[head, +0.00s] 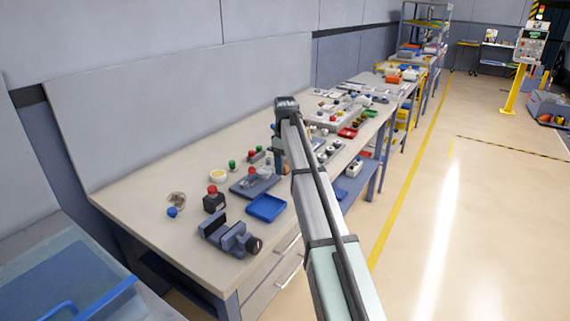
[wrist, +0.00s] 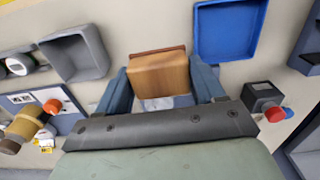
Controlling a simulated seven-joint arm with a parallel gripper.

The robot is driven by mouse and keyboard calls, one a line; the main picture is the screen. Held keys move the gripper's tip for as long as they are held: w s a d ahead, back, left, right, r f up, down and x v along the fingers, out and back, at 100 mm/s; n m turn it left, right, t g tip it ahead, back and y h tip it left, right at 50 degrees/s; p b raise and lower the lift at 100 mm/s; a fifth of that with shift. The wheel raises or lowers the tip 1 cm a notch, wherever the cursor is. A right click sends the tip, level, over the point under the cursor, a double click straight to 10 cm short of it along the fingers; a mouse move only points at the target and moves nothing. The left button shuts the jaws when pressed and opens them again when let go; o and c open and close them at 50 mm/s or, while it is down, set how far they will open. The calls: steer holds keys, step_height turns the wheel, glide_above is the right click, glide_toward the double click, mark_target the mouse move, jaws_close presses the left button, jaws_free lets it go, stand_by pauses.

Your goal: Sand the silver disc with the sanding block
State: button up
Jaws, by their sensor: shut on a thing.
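My gripper (wrist: 159,80) is shut on the sanding block (wrist: 158,68), a light brown wooden block with a darker reddish edge, held between two blue fingers. A pale, silvery patch shows just behind the block in the wrist view; I cannot tell whether it is the silver disc. I cannot pick out the silver disc with certainty in either view.
A blue tray (head: 266,207) lies near the bench's front edge; it also shows in the wrist view (wrist: 228,30). A dark box with a red button (head: 213,200) and a vise (head: 228,236) stand left of it. A grey tray (wrist: 75,55) is left of the block.

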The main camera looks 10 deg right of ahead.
mark_target(268, 169)
steer(key=w+a+r, duration=0.1)
steer(key=w, duration=0.1)
steer(key=w+a+r, duration=0.1)
steer(key=w, duration=0.2)
steer(key=w+a+r, duration=0.1)
steer(key=w, duration=0.2)
steer(key=shift+a, duration=0.2)
steer(key=shift+c, duration=0.2)
steer(key=shift+f, duration=3.35)
steer(key=shift+w+a+f, duration=0.1)
steer(key=shift+f, duration=0.6)
steer(key=shift+w+a+r, duration=0.1)
steer(key=shift+w+a, duration=0.5)
steer(key=shift+w, duration=0.05)
steer(key=shift+c, duration=0.4)
steer(key=shift+w+a, duration=1.6)
steer(key=s+d, duration=0.4)
steer(key=shift+s+d, duration=0.25)
steer(key=shift+s, duration=0.1)
step_height(268, 169, up, 2)
steer(key=shift+w+r, duration=0.1)
steer(key=shift+r, duration=0.05)
step_height(268, 169, up, 6)
